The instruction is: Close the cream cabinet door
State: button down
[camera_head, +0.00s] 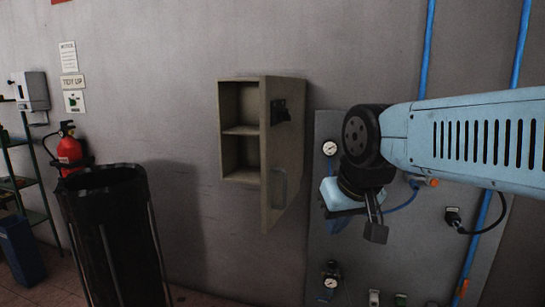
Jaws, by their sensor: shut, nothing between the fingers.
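The cream cabinet (238,80) is fixed to the wall near the middle of the head view. Its door (283,150) stands open, swung out on the right side of the box. Two empty compartments with a shelf between them show inside.
A grey wall panel (330,255) with gauges, fittings and blue pipes (428,40) is behind my arm. A black bin (110,215) stands below left of the cabinet. A red fire extinguisher (70,150) and shelving are at far left.

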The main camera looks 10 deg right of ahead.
aim_at(280, 142)
jog(key=z, duration=0.25)
jog(key=i, duration=1)
jog(key=u, duration=0.25)
